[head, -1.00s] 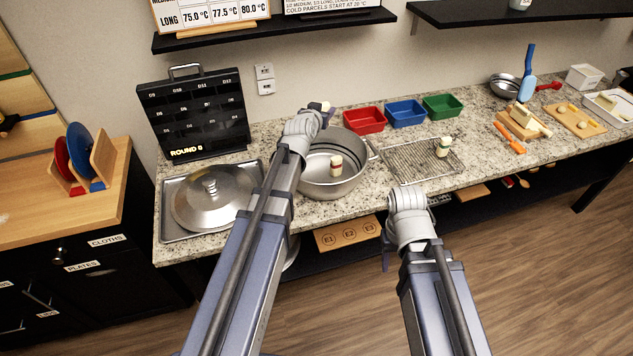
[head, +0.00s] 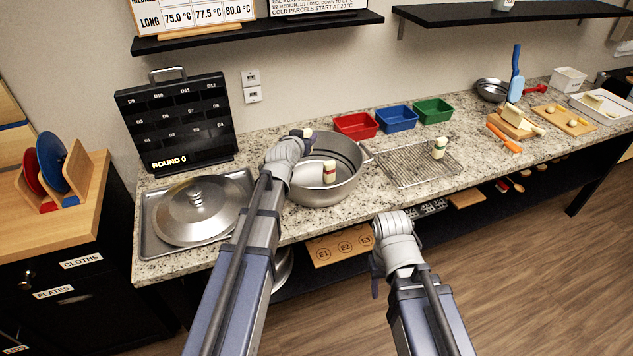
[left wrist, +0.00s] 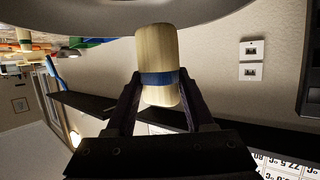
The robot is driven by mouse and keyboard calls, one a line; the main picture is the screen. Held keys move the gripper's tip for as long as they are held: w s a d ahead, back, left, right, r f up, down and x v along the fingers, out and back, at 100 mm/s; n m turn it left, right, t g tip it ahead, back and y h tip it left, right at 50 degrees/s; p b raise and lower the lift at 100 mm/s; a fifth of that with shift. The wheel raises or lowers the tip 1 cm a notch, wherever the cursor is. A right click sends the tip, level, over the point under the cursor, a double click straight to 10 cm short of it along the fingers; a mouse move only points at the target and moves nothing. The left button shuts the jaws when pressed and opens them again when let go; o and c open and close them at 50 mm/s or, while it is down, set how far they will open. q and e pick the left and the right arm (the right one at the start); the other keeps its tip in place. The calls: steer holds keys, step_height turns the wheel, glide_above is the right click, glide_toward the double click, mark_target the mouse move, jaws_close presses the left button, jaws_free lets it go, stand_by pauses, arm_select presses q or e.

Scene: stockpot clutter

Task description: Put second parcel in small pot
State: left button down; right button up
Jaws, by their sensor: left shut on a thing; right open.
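A steel pot (head: 345,185) stands on the counter with a cream parcel with a red band (head: 329,171) upright inside. My left gripper (head: 303,133) is at the pot's back left rim. In the left wrist view it is shut on a cream parcel with a blue band (left wrist: 157,65); in the head view that parcel is mostly hidden by the gripper. Another cream parcel with a green band (head: 438,148) stands on the wire rack (head: 405,170). My right gripper (head: 375,287) hangs in front of the counter, its fingers partly hidden, holding nothing visible.
A lid (head: 195,212) lies on a tray left of the pot, with a black board (head: 175,125) behind it. Red (head: 355,125), blue (head: 397,117) and green (head: 433,110) bins stand behind the rack. A shelf (head: 260,33) hangs above.

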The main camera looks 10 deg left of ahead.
arm_select(q)
steer(key=shift+w+a+r, duration=0.15)
steer(key=shift+w+r, duration=0.1)
steer(key=shift+r, duration=0.6)
step_height(320, 180, down, 10)
steer(key=b, duration=0.9)
steer(key=shift+b, duration=0.35)
arm_select(e)
step_height(320, 180, down, 9)
steer(key=shift+r, duration=0.2)
arm_select(q)
steer(key=shift+f, duration=0.2)
steer(key=shift+f+b, duration=0.55)
steer(key=shift+b, duration=0.1)
arm_select(e)
steer(key=shift+f, duration=0.65)
arm_select(q)
steer(key=shift+c, duration=1.4)
jaws_free()
arm_select(e)
steer(key=shift+r, duration=0.1)
arm_select(q)
steer(key=shift+r, duration=0.1)
